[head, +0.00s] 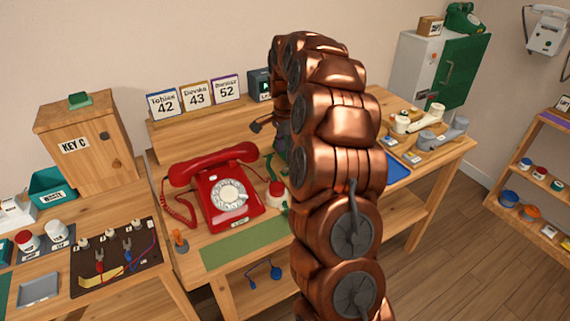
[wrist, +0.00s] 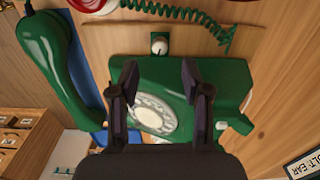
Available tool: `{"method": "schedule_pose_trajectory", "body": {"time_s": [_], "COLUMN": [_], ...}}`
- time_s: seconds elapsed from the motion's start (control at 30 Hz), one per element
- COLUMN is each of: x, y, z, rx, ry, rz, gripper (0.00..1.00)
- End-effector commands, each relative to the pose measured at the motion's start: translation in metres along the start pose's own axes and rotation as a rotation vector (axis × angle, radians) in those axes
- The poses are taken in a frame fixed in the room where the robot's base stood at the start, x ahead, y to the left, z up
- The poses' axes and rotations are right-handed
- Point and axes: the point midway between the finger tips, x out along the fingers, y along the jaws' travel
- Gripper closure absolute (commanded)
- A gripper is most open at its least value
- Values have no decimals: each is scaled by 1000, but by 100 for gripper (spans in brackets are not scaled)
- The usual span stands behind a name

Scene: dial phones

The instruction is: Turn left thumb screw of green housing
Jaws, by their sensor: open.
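The green housing (wrist: 172,82) of a dial phone shows in the wrist view, with its pale dial (wrist: 153,114) partly hidden by my gripper. A small green tab with a round silver knob, apparently a thumb screw (wrist: 159,45), sits at the upper edge of the housing. I cannot tell for certain that it is the left one, and no other screw shows clearly. My gripper (wrist: 159,72) is open and empty over the housing, its fingertips just below the knob and to either side. In the head view my arm hides most of the green phone.
A green handset (wrist: 55,65) lies left of the housing on a blue mat (wrist: 93,85). A coiled green cord (wrist: 180,12) runs above the knob. In the head view a red phone (head: 228,198) stands left of my arm, with a red-topped item (head: 276,190) between them.

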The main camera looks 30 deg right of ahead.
Motion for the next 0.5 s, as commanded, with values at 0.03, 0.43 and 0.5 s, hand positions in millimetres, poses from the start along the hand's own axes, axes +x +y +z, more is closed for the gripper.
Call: {"method": "schedule_pose_trajectory", "body": {"time_s": [0.03, 0.43, 0.5], "x": [6, 55, 58], "y": [1, 0, 0], "z": [0, 1, 0], "rx": [0, -3, -3], "ry": [-2, 0, 0], "rz": [4, 1, 0], "gripper": [52, 52, 52]}}
